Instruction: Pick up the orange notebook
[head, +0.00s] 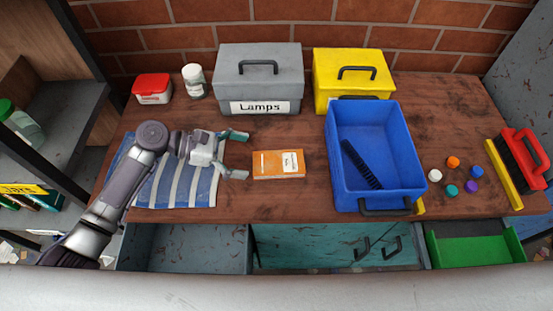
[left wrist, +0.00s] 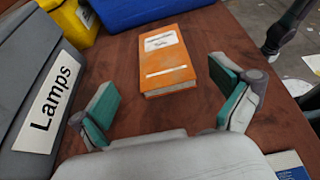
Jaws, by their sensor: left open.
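The orange notebook (head: 278,164) lies flat on the wooden table, between the striped cloth and the blue bin. It has a white label on its cover. In the left wrist view the notebook (left wrist: 165,66) lies ahead of the fingers, roughly centred between them. My left gripper (head: 235,154) is open and empty, just left of the notebook and apart from it. Its two teal-padded fingers also show in the left wrist view (left wrist: 165,108), spread wide. My right gripper is not in view.
A grey "Lamps" box (head: 258,85) and yellow box (head: 352,70) stand behind. The blue bin (head: 345,187), holding a black brush-like thing, stands to the right. A striped cloth (head: 178,190) lies under my left arm. Several coloured caps and a red brush (head: 522,150) lie far right.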

